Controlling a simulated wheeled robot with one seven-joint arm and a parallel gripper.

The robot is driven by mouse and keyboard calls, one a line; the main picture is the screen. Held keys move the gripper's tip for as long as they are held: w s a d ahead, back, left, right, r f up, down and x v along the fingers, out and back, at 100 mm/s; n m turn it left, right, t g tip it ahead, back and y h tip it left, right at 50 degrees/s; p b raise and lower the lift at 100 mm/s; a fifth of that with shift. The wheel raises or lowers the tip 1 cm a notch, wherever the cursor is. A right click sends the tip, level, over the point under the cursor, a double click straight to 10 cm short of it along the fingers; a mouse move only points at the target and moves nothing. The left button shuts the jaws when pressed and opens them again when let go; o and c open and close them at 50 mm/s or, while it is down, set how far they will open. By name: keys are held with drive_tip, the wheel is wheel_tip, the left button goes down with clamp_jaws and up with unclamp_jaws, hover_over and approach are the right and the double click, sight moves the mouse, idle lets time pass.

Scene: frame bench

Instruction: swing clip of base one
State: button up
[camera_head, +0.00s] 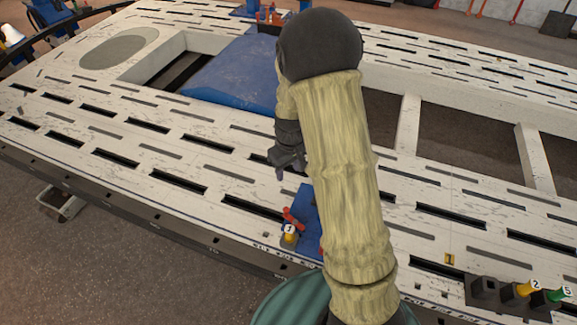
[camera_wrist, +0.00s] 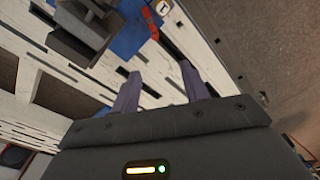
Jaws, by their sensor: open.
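Base one, a blue base (camera_head: 307,206), stands at the near edge of the bench, partly hidden behind my arm. Its red clip (camera_head: 292,217) shows at its left side, just above a yellow piece (camera_head: 289,234) with a white numbered top. In the wrist view the red clip (camera_wrist: 151,24) and the white numbered top (camera_wrist: 163,8) are at the top, beyond the fingertips. My gripper (camera_head: 279,172) is above the bench, up and left of the clip in the head view. Its purple fingers (camera_wrist: 160,82) are apart with nothing between them.
The slotted white bench (camera_head: 120,165) has large cut-outs. A blue panel (camera_head: 235,75) lies behind my arm. A dark holder (camera_head: 484,291) at right bears yellow and green numbered pieces. Another blue base with an orange-red fixture (camera_head: 268,15) is at the back. A dark block (camera_wrist: 80,35) shows in the wrist view.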

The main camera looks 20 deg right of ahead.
drive_tip(key=shift+c, duration=0.4)
drive_tip(key=s+r+m+t, duration=0.1)
drive_tip(key=s+r+m, duration=0.1)
drive_tip(key=s+r, duration=0.3)
drive_tip(key=s+r+m, duration=0.2)
drive_tip(key=s+r, duration=0.3)
drive_tip(key=s, duration=0.6)
drive_tip(key=shift+r+m+t, duration=0.3)
drive_tip(key=shift+r+t, duration=0.05)
drive_tip(key=shift+t, duration=0.05)
drive_tip(key=shift+d, duration=0.1)
drive_tip(key=shift+c, duration=0.6)
